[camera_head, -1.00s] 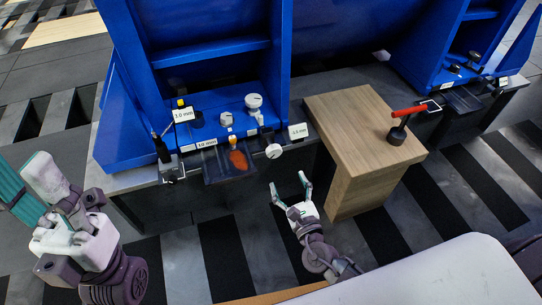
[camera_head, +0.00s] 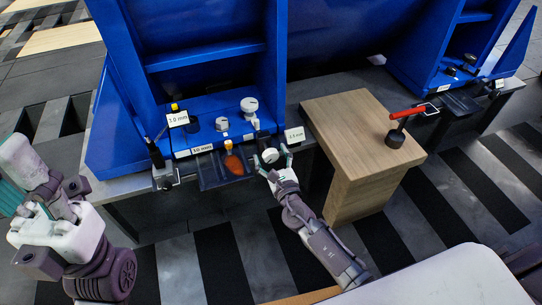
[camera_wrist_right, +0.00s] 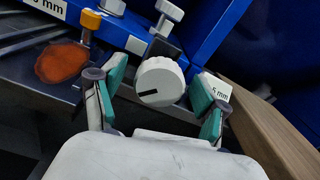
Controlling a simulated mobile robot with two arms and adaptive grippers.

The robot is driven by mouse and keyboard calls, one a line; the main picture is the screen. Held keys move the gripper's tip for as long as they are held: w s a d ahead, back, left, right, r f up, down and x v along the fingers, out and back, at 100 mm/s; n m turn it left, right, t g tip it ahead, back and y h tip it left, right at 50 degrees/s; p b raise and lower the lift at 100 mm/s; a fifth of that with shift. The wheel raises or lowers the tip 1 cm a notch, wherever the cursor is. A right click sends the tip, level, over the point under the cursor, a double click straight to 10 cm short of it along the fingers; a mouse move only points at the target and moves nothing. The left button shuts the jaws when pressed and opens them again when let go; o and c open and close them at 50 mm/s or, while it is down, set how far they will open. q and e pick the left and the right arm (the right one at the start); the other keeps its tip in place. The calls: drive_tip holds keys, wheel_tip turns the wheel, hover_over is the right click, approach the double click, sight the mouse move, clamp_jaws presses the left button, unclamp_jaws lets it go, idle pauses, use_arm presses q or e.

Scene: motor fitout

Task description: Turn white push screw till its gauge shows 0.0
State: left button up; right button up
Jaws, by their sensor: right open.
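The white push screw (camera_head: 270,155) sticks out at the front edge of the blue motor's base. In the right wrist view its round white knob (camera_wrist_right: 160,80) carries a short black mark at lower left. A white gauge label (camera_head: 295,134) stands right of it; in the wrist view the partly hidden label (camera_wrist_right: 216,87) shows "5 mm", its start unreadable. My right gripper (camera_head: 275,161) is open, its teal-padded fingers on either side of the knob with gaps showing in the wrist view. My left gripper (camera_head: 38,185) hangs far left, away from the screw; its jaw opening is unclear.
An orange-topped screw (camera_wrist_right: 91,20) and an orange-brown patch on a dark tray lie left of the knob. Other gauges (camera_head: 177,119) and white knobs (camera_head: 249,104) stand behind. A wooden block (camera_head: 340,118) with a red-handled tool (camera_head: 405,113) stands close on the right.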

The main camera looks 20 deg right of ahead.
drive_tip(key=c, duration=1.2)
drive_tip(key=shift+o, duration=0.2)
drive_tip(key=shift+m, duration=0.4)
